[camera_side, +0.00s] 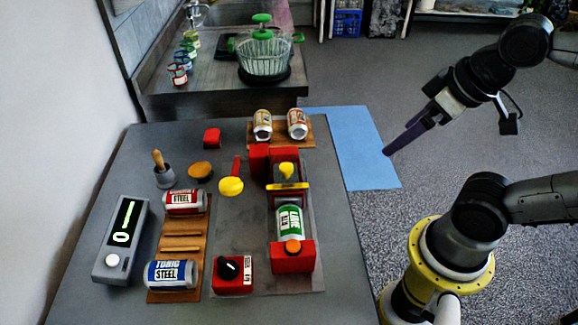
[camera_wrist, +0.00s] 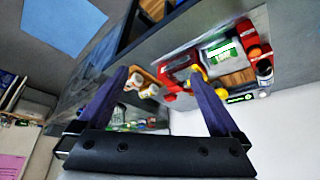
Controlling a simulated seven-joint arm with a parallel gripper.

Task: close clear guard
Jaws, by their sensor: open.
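The red station (camera_side: 293,256) stands at the right of the grey table. A can with a green and white label (camera_side: 289,223) lies in it. A yellow bar (camera_side: 288,186) crosses a dark-edged frame behind the can. This may be the clear guard; its panel is too faint to tell its angle. The station also shows small in the wrist view (camera_wrist: 177,78). My gripper (camera_side: 387,152) is raised to the right of the table, well apart from the station. Its two long fingers are spread and empty in the wrist view (camera_wrist: 160,72).
Two cans (camera_side: 263,125) lie on a wooden rack at the back. Two more lie on a slatted wooden rack (camera_side: 181,235) at the left. A red box with a black knob (camera_side: 232,273) and a grey display unit (camera_side: 121,240) stand in front. A blue mat (camera_side: 358,150) lies on the floor.

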